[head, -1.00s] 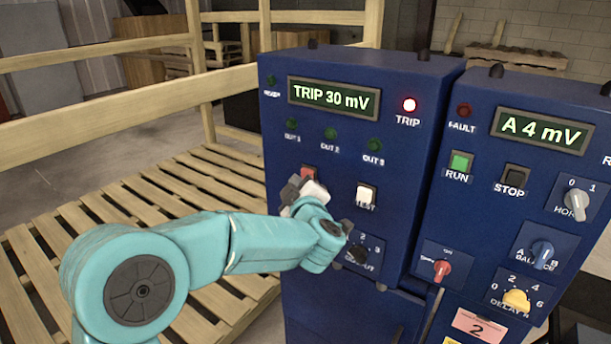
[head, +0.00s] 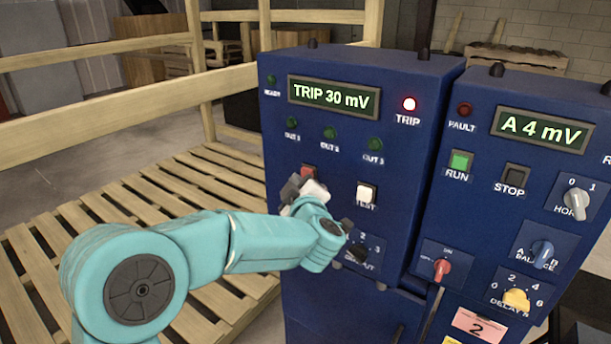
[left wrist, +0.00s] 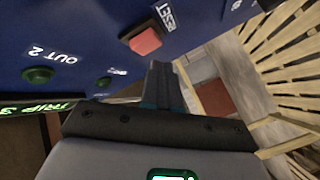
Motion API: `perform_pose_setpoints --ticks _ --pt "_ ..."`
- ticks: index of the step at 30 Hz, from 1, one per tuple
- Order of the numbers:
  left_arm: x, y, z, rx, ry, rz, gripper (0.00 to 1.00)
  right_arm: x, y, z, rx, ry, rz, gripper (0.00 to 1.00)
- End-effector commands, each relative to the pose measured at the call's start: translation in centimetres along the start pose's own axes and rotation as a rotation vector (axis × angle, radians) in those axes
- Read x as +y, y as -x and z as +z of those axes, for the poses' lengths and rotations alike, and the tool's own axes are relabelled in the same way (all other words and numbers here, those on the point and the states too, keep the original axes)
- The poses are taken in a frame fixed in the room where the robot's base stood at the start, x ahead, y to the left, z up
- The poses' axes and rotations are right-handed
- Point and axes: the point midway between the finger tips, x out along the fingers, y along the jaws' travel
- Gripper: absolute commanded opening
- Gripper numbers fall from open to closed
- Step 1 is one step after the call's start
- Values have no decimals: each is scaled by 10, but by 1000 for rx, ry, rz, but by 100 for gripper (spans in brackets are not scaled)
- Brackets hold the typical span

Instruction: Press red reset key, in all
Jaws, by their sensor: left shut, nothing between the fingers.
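The red reset key (head: 308,171) is on the front of the left blue cabinet (head: 400,215). Its top shows just above my left gripper (head: 297,188), which hides the rest. In the left wrist view the red key (left wrist: 146,42) stands out from the panel beside its RESET label. My left gripper (left wrist: 164,68) is shut and empty, its dark tips close to the key, just below and right of it in that view. I cannot tell whether they touch. My right gripper is not in view.
A white TEST key (head: 366,194) and a dark knob (head: 357,253) are close by on the same panel. A second blue cabinet with RUN (head: 460,163) and STOP (head: 515,177) keys stands to the right. Wooden pallets and a rail (head: 120,118) are at left.

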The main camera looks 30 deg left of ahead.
Motion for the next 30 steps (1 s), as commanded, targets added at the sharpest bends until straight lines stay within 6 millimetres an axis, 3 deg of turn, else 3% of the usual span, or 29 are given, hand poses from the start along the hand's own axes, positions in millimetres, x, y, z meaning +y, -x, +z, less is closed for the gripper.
perform_pose_setpoints --ticks 30 --pt "4 -6 4 0 0 0 0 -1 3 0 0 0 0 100"
